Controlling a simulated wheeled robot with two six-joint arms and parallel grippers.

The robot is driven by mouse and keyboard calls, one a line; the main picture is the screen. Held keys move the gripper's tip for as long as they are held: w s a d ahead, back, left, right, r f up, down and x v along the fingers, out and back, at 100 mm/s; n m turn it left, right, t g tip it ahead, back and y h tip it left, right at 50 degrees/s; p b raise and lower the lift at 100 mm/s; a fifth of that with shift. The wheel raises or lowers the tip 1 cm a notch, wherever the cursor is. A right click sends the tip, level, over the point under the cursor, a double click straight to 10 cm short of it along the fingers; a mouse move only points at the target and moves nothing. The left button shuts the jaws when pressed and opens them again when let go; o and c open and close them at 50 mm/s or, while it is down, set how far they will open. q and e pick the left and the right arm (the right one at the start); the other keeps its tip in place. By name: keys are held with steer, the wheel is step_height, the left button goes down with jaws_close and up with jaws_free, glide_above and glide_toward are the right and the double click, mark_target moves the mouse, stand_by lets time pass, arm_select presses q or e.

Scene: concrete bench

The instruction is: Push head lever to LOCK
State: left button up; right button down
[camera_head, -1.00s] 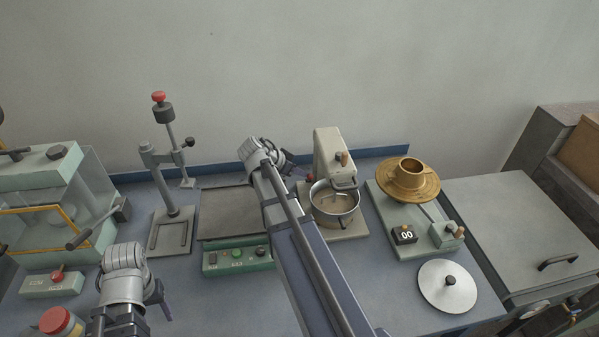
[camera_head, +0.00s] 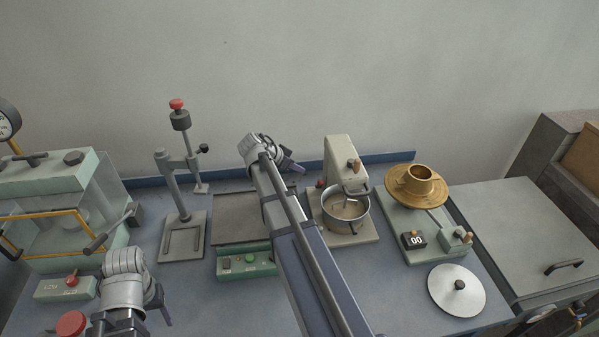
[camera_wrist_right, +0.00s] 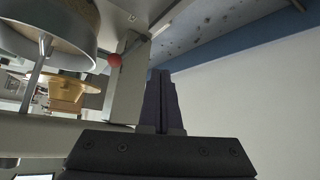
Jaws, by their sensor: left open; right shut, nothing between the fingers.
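The beige stand mixer (camera_head: 338,160) stands upright at the back of the bench, with a metal bowl (camera_head: 346,212) under its head. A small red knob (camera_head: 320,184), apparently the head lever's end, shows at its left side. The red ball (camera_wrist_right: 115,60) and its short rod also show in the right wrist view, left of my fingers and apart from them. My right gripper (camera_head: 297,167) is shut and empty, left of the mixer. Its dark fingers (camera_wrist_right: 161,100) are together in the wrist view. My left gripper (camera_head: 163,303) is open at the front left. Any LOCK marking is unreadable.
A brass dish on a scale (camera_head: 427,225) stands right of the mixer. A round metal lid (camera_head: 456,290) lies in front of it. A hot plate (camera_head: 248,262) is left of the mixer, partly behind my right arm. A press stand (camera_head: 183,225) is farther left.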

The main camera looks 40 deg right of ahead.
arm_select(q)
step_height(320, 180, up, 7)
steer(key=p, duration=0.6)
steer(key=shift+d, duration=0.15)
arm_select(e)
steer(key=v, duration=0.9)
steer(key=shift+s+a, duration=0.25)
steer(key=shift+s, duration=0.15)
arm_select(q)
steer(key=shift+s+f, duration=0.1)
steer(key=shift+f, duration=0.05)
